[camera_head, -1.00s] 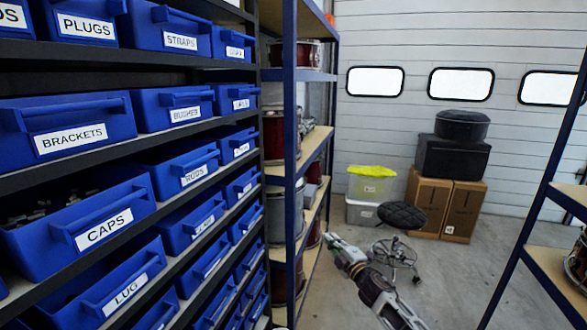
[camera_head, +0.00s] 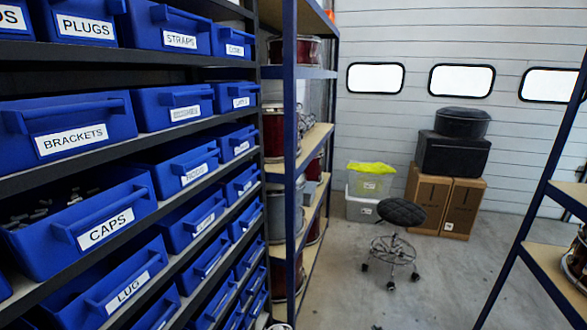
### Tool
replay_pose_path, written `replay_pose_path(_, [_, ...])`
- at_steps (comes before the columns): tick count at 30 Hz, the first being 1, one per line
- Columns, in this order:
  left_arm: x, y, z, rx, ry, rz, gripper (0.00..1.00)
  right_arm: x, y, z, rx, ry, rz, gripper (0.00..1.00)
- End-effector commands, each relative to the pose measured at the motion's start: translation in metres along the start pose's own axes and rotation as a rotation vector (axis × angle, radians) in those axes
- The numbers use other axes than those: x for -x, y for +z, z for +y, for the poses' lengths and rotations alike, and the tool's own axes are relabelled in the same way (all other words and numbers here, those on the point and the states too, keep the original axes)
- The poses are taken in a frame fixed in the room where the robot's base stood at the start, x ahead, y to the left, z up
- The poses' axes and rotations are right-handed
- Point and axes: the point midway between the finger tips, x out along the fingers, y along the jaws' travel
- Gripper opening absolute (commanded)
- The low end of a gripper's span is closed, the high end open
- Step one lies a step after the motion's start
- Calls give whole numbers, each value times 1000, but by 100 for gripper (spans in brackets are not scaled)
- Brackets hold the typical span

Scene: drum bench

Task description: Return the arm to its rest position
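Neither of my grippers shows clearly in the head view, and no arm reaches into the aisle. A small pale shape (camera_head: 280,326) is cut off at the bottom edge, too little to identify. The blue CAPS bin (camera_head: 75,243) sticks out from the rack on the left, and small grey parts show inside it. The BRACKETS bin (camera_head: 66,136) is above it and the LUG bin (camera_head: 126,289) is below it.
A blue-framed shelf (camera_head: 289,170) with drums stands beyond the bins. A black round stool (camera_head: 401,212) stands in the aisle, with cardboard boxes (camera_head: 445,203) behind. Another shelf (camera_head: 555,262) is at the right.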

Motion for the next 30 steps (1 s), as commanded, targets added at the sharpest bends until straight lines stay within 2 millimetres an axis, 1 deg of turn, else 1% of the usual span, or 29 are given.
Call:
replay_pose_path(1, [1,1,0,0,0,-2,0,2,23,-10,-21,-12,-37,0])
replay_pose_path(3, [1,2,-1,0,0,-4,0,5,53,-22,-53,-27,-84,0])
replay_pose_path(5, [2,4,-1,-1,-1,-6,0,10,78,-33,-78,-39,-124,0])
replay_pose_path(6, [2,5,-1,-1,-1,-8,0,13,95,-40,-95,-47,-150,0])
replay_pose_path(8, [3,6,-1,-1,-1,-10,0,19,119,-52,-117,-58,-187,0])
replay_pose_path(9, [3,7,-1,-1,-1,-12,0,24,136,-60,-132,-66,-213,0])
replay_pose_path(11, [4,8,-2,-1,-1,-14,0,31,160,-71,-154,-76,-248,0])
replay_pose_path(12, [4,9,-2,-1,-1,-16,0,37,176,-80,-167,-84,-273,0])
replay_pose_path(14, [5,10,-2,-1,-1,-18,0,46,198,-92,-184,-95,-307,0])
replay_pose_path(15, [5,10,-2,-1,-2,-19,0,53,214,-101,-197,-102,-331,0])
replay_pose_path(17, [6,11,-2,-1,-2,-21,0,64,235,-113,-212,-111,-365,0])
replay_pose_path(18, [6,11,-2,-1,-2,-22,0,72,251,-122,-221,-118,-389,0])
replay_pose_path(20, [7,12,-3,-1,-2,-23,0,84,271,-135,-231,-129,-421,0])
replay_pose_path(21, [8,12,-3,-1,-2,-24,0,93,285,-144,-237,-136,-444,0])
replay_pose_path(23, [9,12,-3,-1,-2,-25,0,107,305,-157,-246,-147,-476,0])
replay_pose_path(24, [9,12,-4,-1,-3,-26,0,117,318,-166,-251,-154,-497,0])
replay_pose_path(27, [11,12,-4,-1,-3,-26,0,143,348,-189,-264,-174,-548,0])
replay_pose_path(29, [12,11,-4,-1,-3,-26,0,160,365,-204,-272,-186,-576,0])
replay_pose_path(30, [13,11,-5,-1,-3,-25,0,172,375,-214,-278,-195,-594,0])
